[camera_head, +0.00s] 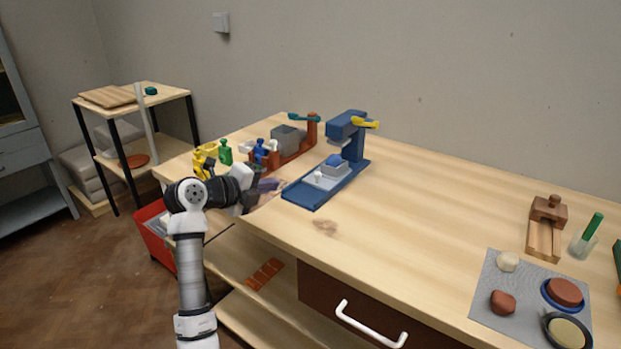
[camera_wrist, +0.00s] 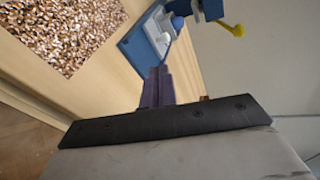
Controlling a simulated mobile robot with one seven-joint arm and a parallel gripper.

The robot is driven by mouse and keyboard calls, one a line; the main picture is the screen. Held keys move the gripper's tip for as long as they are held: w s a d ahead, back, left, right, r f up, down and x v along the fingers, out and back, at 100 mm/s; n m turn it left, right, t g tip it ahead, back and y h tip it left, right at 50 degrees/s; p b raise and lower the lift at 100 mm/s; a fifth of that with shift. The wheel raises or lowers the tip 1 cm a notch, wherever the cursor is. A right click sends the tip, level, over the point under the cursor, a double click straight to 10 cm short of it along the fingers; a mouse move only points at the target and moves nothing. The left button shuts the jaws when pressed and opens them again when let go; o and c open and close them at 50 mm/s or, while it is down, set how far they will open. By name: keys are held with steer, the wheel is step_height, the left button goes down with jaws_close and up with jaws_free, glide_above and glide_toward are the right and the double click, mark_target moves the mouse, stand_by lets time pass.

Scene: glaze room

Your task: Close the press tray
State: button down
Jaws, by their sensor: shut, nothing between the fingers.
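A blue press (camera_head: 350,126) with a yellow lever (camera_head: 366,124) stands at the middle of the wooden bench. Its light grey tray (camera_head: 322,181) sits on the low blue base, out in front of the press head. The tray bears a small pale knob and a blue piece. My gripper (camera_head: 270,185) is shut and empty, just left of the base's front end and apart from the tray. In the wrist view the shut fingers (camera_wrist: 157,85) point toward the press base (camera_wrist: 145,42), and the tray (camera_wrist: 157,30) shows partly beyond them.
A reddish-brown stand with a grey block (camera_head: 287,138) is behind my gripper. A grey mat (camera_head: 500,275) with several items and a wooden tool (camera_head: 545,235) are at right. The bench between is clear.

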mark_target(315, 176)
steer(key=shift+a+r+n+g, duration=0.2)
steer(key=shift+a+n+g, duration=0.1)
steer(key=shift+n, duration=0.4)
steer(key=shift+d, duration=0.1)
steer(key=p+x, duration=0.1)
steer(key=x, duration=0.3)
steer(key=p+x, duration=0.1)
steer(key=x, duration=0.4)
steer(key=r+p+x, duration=0.1)
steer(key=x, duration=0.3)
steer(key=shift+w+d, duration=0.3)
steer(key=shift+d, duration=0.05)
steer(key=shift+w+r, duration=0.1)
